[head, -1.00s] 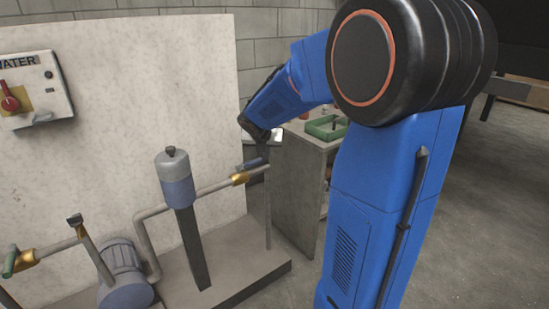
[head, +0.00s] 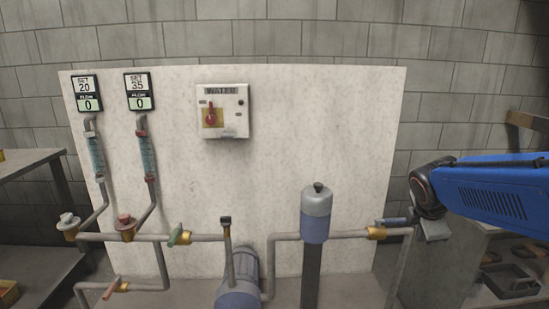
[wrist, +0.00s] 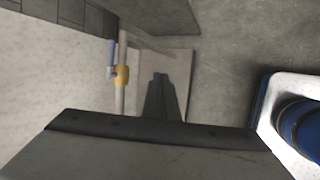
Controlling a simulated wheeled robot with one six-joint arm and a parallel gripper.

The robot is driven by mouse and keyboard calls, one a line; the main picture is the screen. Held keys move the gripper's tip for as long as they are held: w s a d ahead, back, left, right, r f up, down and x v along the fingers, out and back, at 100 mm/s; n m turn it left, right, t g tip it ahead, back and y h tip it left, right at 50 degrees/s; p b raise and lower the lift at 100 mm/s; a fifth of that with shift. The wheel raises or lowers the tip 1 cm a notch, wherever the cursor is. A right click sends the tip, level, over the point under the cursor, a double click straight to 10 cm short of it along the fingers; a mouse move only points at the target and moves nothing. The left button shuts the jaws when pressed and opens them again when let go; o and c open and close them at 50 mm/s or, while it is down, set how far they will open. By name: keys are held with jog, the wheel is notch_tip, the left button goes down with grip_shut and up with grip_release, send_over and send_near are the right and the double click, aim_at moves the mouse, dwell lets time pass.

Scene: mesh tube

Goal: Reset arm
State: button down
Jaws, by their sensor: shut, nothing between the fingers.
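My arm (head: 495,188) reaches in from the right edge in the head view. Its black wrist and grey gripper body are at the right edge of the panel, near the pipe end with the blue-handled valve (head: 392,221). In the wrist view my gripper (wrist: 160,78) is shut and empty, its dark fingers together. It points towards the floor and base beside the pipe. The same valve with its brass body (wrist: 121,75) and blue handle shows left of the fingers, apart from them. In the head view the fingertips are hard to make out.
A pale panel (head: 300,130) carries the WATER switch box (head: 222,111) with a red knob. Two flow displays reading 0 hang at its left. Pipes, valves, a pump (head: 240,285) and a grey-blue cylinder (head: 316,215) stand in front. A bench (head: 480,245) with trays is at right.

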jog(key=s+a+f+m+y, duration=0.2)
jog(key=s+a+m, duration=0.3)
jog(key=s+m, duration=0.3)
jog(key=s+a+f+m+y, duration=0.1)
jog(key=s+a+m, duration=0.5)
jog(key=s, duration=0.7)
jog(key=m, duration=0.2)
jog(key=shift+s+f+m+g+y, duration=0.25)
jog(key=shift+f+m+g+y, duration=0.05)
jog(key=shift+f+m+y, duration=0.1)
jog(key=c, duration=2.4)
grip_release()
jog(key=shift+c, duration=0.2)
